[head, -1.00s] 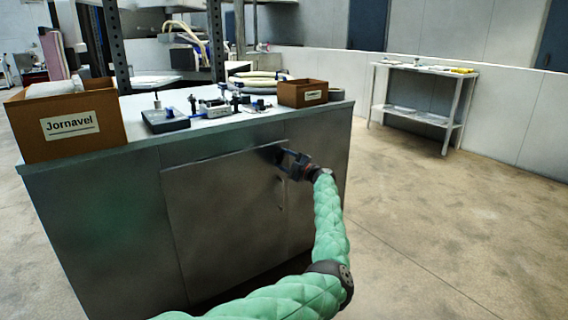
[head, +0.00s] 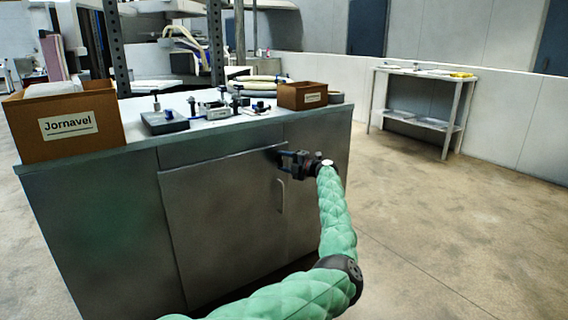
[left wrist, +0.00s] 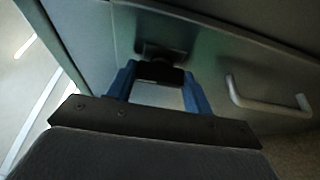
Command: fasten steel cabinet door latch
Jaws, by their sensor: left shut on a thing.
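The grey steel cabinet door (head: 220,220) sits in the front of the workbench cabinet. It looks level with the front or nearly so; I cannot tell exactly. A pull handle (head: 281,195) is at its right side, and the handle also shows in the left wrist view (left wrist: 265,108). The dark latch (left wrist: 160,72) is near the door's upper right corner. My left gripper (head: 284,158) is at that corner, above the handle. In the left wrist view its blue fingers (left wrist: 158,88) are shut on the latch, one on each side. The latch's exact angle is unclear. My right gripper is not in view.
On the worktop (head: 225,128) stand a cardboard box labelled Jornavel (head: 28,140), a smaller brown box (head: 289,97) and several small tools. A white shelf table (head: 460,105) stands against the wall. The floor right of the cabinet is clear.

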